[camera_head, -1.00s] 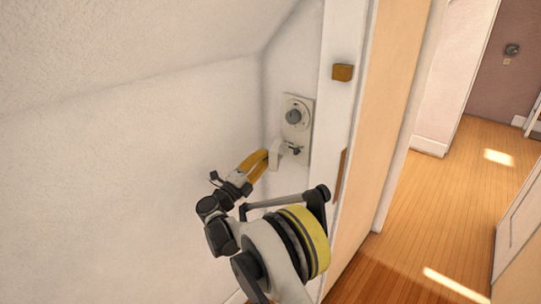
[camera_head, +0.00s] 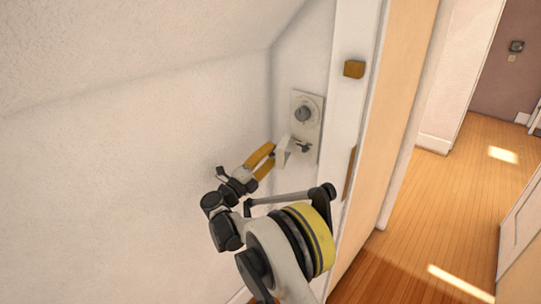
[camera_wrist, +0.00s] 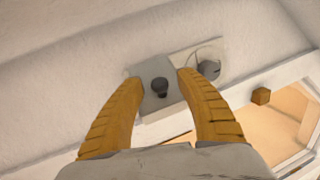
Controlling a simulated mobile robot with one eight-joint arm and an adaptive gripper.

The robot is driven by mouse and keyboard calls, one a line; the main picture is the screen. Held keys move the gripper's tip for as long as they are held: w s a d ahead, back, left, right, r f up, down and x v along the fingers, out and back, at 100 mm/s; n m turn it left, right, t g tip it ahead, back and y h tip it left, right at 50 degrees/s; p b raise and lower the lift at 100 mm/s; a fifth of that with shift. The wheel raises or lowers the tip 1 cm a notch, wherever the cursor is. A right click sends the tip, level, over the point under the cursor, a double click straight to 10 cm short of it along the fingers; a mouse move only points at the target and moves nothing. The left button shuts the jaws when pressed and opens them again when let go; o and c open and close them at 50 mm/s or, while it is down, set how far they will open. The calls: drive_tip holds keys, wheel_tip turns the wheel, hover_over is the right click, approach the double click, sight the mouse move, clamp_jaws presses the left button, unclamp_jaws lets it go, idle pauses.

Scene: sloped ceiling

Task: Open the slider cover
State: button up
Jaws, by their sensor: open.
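A pale plate with a dark round knob (camera_wrist: 160,87), which looks like the slider cover (camera_wrist: 157,103), shows in the wrist view. It lies beside a white dial plate with a grey dial (camera_wrist: 208,68). My gripper (camera_wrist: 161,79) is open, its yellow fingertips on either side of the knob as seen from the wrist; contact cannot be told. In the head view my gripper (camera_head: 272,158) is near the wall below and left of the dial (camera_head: 303,113). A white piece (camera_head: 283,153) stands out at the fingertips, and a small dark part (camera_head: 303,147) is right of it.
A white door frame with a brown wooden block (camera_head: 354,69) stands close on the right. The sloped ceiling (camera_head: 120,60) hangs above and the plain wall (camera_head: 130,180) fills the left. A wooden floor (camera_head: 440,200) is open beyond the doorway.

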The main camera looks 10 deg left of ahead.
drive_tip(key=v, duration=1.2)
drive_tip(key=shift+a, duration=0.1)
